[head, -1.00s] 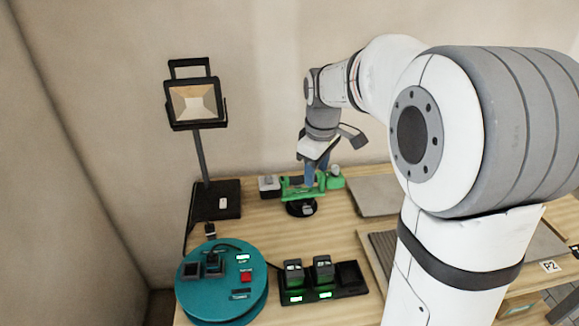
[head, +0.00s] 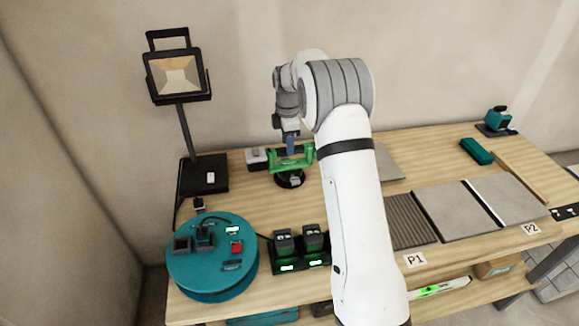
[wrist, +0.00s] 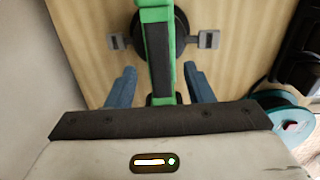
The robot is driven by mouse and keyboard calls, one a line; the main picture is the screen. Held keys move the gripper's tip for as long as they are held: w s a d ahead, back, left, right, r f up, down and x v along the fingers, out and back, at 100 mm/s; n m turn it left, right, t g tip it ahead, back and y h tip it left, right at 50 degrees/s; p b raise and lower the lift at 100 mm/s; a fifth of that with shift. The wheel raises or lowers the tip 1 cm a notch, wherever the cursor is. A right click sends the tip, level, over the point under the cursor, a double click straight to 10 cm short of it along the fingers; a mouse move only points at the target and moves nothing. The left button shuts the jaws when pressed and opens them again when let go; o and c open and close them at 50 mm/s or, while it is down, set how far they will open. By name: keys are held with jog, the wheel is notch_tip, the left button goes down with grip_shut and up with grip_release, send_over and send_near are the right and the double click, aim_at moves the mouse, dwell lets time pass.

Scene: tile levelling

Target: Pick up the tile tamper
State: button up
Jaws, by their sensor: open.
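The tile tamper is the green tool with a dark grip and a round black base; its green frame (head: 305,153) stands at the back left of the bench. In the wrist view its green handle with the dark grip (wrist: 158,60) runs upright through the middle, with the black round part beneath. My gripper (wrist: 161,85) is open, its two blue fingers on either side of the green handle, with a gap on each side. In the head view my gripper (head: 291,146) is over the tool, partly hidden behind my own arm.
A work lamp (head: 178,75) stands left of the tool. A teal cable reel (head: 210,275) and a battery charger (head: 300,262) are in front. Grey tiles (head: 455,208) lie right. A teal tool (head: 497,120) stands at the far right. My arm hides the middle bench.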

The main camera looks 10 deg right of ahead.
send_over(289, 163)
jog(key=shift+a+f, duration=0.1)
jog(key=shift+f, duration=2)
jog(key=shift+f, duration=0.25)
grip_shut()
jog(key=shift+r, duration=0.1)
